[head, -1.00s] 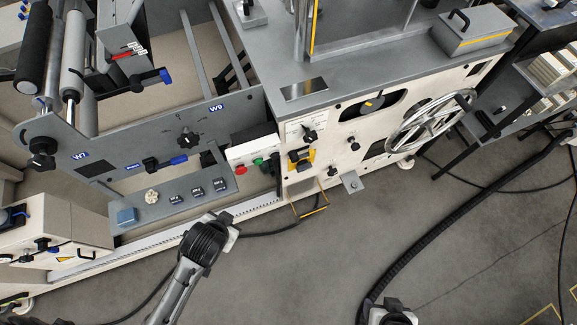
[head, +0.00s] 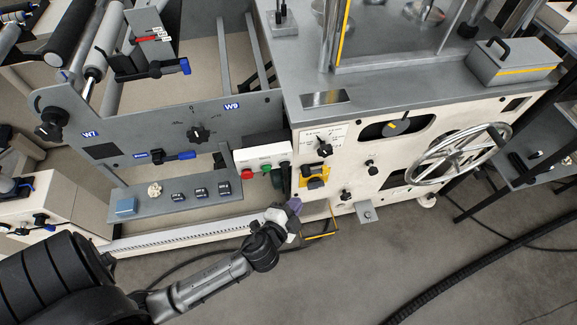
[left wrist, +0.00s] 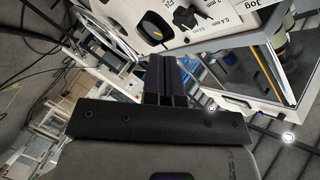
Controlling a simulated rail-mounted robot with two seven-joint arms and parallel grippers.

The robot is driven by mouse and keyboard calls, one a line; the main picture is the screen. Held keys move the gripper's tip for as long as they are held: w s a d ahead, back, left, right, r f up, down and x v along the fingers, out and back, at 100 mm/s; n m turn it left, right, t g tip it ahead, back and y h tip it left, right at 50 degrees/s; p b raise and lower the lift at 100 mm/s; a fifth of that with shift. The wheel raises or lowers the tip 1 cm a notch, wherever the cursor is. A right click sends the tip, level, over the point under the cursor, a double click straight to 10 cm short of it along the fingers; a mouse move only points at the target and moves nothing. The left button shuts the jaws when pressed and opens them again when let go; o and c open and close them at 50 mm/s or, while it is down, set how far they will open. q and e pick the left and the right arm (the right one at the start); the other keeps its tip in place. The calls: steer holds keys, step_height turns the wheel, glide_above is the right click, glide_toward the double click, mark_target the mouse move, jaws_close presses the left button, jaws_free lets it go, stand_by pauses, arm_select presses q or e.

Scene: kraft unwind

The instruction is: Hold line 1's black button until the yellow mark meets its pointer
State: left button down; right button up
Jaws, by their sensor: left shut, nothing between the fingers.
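A white button box (head: 262,155) on the front of the machine carries a red button (head: 247,174), a green button (head: 266,169) and a black button (head: 284,164) at its right end. A dark roll with a yellow mark (head: 391,126) shows in the oval window to the right; I cannot make out its pointer. My left gripper (head: 295,207) is shut and empty, below and apart from the black button. Its closed fingers show in the left wrist view (left wrist: 168,80). My right gripper is out of view.
A black knob (head: 323,149) and a yellow-backed switch (head: 314,178) sit right of the box. A spoked handwheel (head: 458,153) sticks out farther right. A grey ledge (head: 147,205) with small switches lies left.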

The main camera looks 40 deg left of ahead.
mark_target(285, 164)
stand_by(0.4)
arm_select(q)
steer(key=w+a, duration=0.5)
steer(key=a, duration=0.2)
stand_by(0.4)
steer(key=shift+a, duration=0.1)
stand_by(0.4)
stand_by(0.8)
stand_by(0.7)
steer(key=shift+a+p, duration=0.15)
steer(key=shift+p, duration=0.2)
